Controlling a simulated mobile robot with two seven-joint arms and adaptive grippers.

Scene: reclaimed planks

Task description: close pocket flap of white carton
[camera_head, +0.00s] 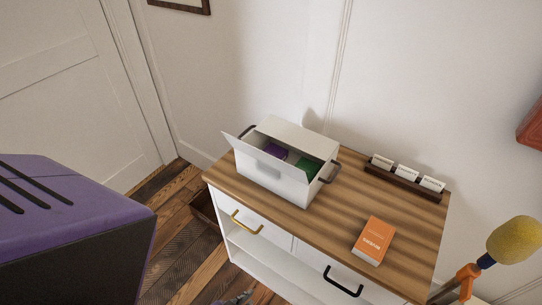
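The white carton (271,180) stands on the wooden top of a cabinet, towards its back left. It is open at the top. One flap (238,146) at its left end sticks outward and up. A wider panel (296,136) covers part of the back of the opening. A purple item (274,150) and a green item (307,168) show inside. Dark handles sit on its ends, the right one (329,172) in clear view. Which panel is the pocket flap I cannot tell. Neither of my grippers can be made out, and nothing touches the carton.
The cabinet top (330,222) is bare in the middle. An orange box or book (372,240) lies near its front edge. A dark rack with white cards (407,173) stands at the back right. Drawers with brass (246,223) and black (343,283) handles face front. A wall is close behind.

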